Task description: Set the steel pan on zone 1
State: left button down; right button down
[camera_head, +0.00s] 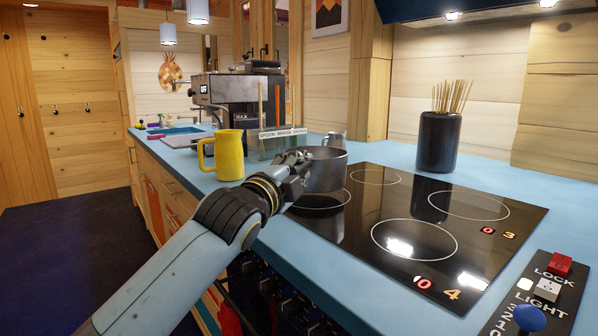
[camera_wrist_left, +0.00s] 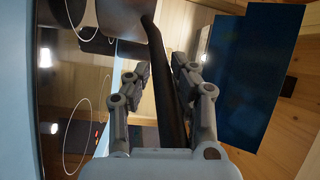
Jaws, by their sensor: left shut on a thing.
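The steel pan (camera_head: 328,172) is at the left end of the black hob (camera_head: 385,205), behind the front-left ring (camera_head: 318,200). I cannot tell whether its base touches the glass. My left gripper (camera_head: 296,168) reaches it from the front left and is shut on its handle. In the left wrist view the dark handle (camera_wrist_left: 160,50) runs between the fingers (camera_wrist_left: 161,76), with part of the pan (camera_wrist_left: 122,16) at the top. The hob shows several rings; red digits 3 and 4 show beside the right-hand ones. No digit 1 is readable. My right gripper is out of view.
A yellow mug (camera_head: 228,156) stands close to the left of the pan. Behind are a small sign (camera_head: 282,133) and a coffee machine (camera_head: 243,98). A dark pot of sticks (camera_head: 438,142) stands behind the hob. A switch panel (camera_head: 540,297) lies right. The right-hand rings are clear.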

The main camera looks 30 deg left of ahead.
pick_arm(q)
jog(key=shift+r, duration=0.4)
jog(key=shift+r+p, duration=0.1)
jog(key=shift+p, duration=0.5)
jog(key=shift+s+f+b, duration=0.1)
jog(key=shift+f+b, duration=0.6)
jog(key=shift+f, duration=0.2)
jog(key=shift+f+b, duration=0.35)
jog(key=shift+f, duration=0.2)
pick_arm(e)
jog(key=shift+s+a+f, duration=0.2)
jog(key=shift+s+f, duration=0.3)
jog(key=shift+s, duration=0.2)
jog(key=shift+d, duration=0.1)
